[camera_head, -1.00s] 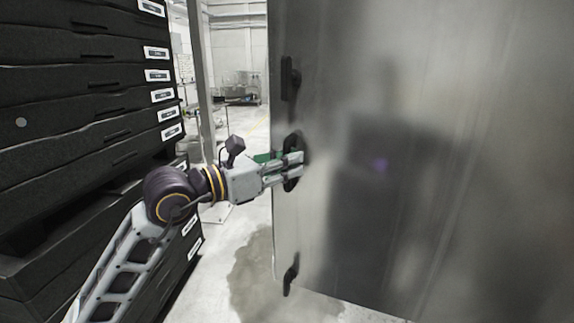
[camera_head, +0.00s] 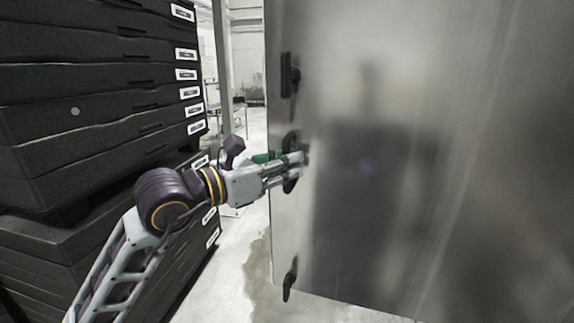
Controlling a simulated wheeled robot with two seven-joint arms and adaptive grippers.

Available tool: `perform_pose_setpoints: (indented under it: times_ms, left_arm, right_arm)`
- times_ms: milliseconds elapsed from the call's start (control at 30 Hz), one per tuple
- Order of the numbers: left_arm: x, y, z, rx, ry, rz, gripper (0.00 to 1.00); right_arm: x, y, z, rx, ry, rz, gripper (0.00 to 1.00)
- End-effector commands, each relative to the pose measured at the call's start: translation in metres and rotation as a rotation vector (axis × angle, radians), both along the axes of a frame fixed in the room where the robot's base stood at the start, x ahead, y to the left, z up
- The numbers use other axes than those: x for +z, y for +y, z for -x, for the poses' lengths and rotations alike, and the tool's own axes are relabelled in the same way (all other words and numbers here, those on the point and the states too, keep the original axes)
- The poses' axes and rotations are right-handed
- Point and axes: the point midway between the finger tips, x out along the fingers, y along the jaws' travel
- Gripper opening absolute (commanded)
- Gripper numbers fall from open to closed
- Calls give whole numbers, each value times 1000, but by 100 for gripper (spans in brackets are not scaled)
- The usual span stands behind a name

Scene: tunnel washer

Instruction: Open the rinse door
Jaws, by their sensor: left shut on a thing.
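The rinse door (camera_head: 400,190) is a large brushed-steel panel filling the right half of the head view. Its left edge is free, with floor and room showing beyond it. A dark handle (camera_head: 291,184) sits midway up near that edge. My left gripper (camera_head: 296,164) is shut on this handle and hides part of it. A dark latch (camera_head: 289,76) is above it and another dark latch (camera_head: 289,280) is near the bottom edge. My right gripper is not in view.
Tall stacks of black labelled crates (camera_head: 95,100) stand at the left, close to my left arm. A strip of concrete floor (camera_head: 232,262) with a darker patch shows between crates and door. A grey post (camera_head: 222,65) stands behind.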

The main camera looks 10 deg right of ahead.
Motion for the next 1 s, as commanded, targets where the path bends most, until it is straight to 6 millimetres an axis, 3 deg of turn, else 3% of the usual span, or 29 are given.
perform_pose_setpoints:
  times_ms: [200,233,400,633,733,1000]
  left_arm:
    - [3,1,-1,3,-9,1,0]
    - [3,1,-1,3,-9,1,16]
    - [2,1,0,2,-6,1,35]
    - [1,0,0,1,-3,1,35]
    - [0,0,0,1,-1,0,35]
    - [0,8,5,0,-1,1,35]
  right_arm:
    - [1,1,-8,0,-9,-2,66]
    - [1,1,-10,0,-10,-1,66]
    - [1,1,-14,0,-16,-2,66]
    - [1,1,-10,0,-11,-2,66]
    - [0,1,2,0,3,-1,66]
    - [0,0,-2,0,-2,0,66]
